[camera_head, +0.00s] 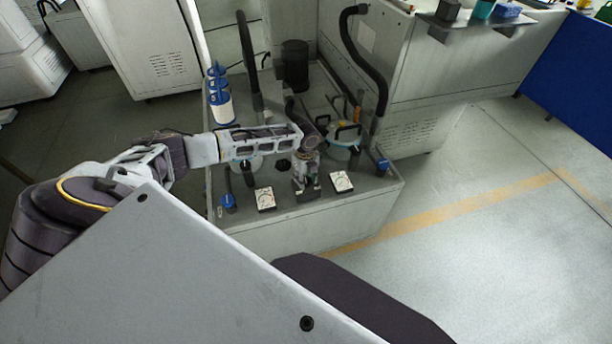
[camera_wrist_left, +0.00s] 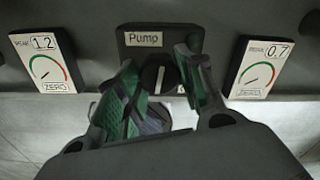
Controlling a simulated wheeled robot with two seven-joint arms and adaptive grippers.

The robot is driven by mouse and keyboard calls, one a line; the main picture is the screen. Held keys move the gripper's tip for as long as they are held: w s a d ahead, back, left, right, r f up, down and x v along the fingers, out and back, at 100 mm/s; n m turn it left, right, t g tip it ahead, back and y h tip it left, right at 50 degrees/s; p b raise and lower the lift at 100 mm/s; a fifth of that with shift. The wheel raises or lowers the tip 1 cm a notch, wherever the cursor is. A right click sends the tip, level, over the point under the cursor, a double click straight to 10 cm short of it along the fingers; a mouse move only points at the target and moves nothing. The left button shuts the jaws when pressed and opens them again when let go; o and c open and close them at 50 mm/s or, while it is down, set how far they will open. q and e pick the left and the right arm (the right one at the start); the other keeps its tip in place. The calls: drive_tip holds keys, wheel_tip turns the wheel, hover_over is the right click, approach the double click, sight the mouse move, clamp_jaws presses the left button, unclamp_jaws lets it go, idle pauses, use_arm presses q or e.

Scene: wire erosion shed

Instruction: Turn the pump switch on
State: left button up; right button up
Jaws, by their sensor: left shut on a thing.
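The pump switch is a dark round knob (camera_wrist_left: 158,76) with a white pointer line, on a black plate with a white "Pump" label (camera_wrist_left: 143,39) in the left wrist view. The pointer line stands close to upright. My left gripper (camera_wrist_left: 165,68) has one finger on each side of the knob and is shut on it. In the head view my left gripper (camera_head: 306,188) reaches down at the front edge of the grey machine top and hides most of the switch. My right gripper is not in view.
A gauge reading 1.2 (camera_wrist_left: 45,62) and one reading 0.7 (camera_wrist_left: 260,67) flank the switch. Blue-handled valves (camera_head: 228,201) (camera_head: 383,166), a blue-and-white filter (camera_head: 221,105) and black hoses (camera_head: 368,55) stand on the machine top. The floor at right is clear.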

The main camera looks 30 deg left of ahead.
use_arm(q)
drive_tip(key=n+p, duration=0.2)
drive_tip(key=p, duration=0.1)
drive_tip(key=shift+r, duration=0.15)
drive_tip(key=shift+n+p, duration=0.8)
drive_tip(key=shift+n, duration=0.3)
drive_tip(key=shift+n+p, duration=1.55)
drive_tip(key=shift+n, duration=0.35)
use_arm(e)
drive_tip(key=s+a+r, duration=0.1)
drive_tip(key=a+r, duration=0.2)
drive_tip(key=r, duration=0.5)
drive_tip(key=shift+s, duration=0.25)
use_arm(q)
drive_tip(key=shift+w, duration=0.1)
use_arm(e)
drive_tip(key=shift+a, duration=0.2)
